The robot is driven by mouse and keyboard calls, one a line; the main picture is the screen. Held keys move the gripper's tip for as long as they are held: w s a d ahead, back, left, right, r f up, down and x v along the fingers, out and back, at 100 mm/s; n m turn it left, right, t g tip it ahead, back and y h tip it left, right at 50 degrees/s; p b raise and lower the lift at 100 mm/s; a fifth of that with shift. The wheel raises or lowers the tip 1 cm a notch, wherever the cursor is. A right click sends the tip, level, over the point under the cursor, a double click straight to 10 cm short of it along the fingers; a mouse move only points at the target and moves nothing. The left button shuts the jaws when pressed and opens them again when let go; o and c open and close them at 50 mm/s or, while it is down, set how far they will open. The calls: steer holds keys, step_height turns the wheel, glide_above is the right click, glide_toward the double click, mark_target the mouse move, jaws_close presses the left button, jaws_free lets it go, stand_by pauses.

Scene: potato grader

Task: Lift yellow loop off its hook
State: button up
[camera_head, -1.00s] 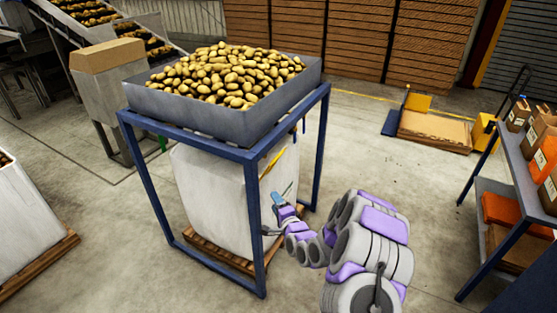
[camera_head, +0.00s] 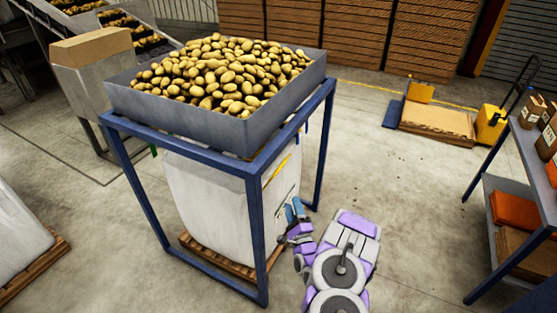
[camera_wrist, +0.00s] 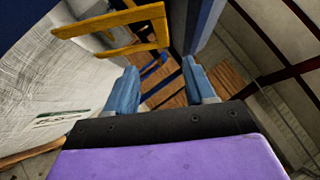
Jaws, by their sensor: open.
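The yellow loop (camera_wrist: 155,27) shows at the top of the wrist view as a flat band with an open middle, just beyond my fingertips. In the head view the yellow loop (camera_head: 278,168) hangs at the upper right side of the white bag, under the blue frame. Its hook cannot be made out. My gripper (camera_wrist: 160,78) is open and empty, with its two blue fingers apart and the loop beyond them. In the head view my gripper (camera_head: 294,212) is below the loop, beside the bag, close to the frame's post.
The white bag (camera_head: 208,200) stands on a wooden pallet (camera_head: 213,257) inside the blue frame (camera_head: 262,240), under a grey hopper (camera_head: 185,112) full of potatoes. A shelf (camera_head: 525,150) with boxes stands at right. The floor between is clear.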

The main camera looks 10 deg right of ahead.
steer(key=b+x, duration=0.3)
steer(key=x, duration=1.4)
steer(key=shift+r, duration=0.15)
steer(key=shift+c, duration=0.4)
jaws_close()
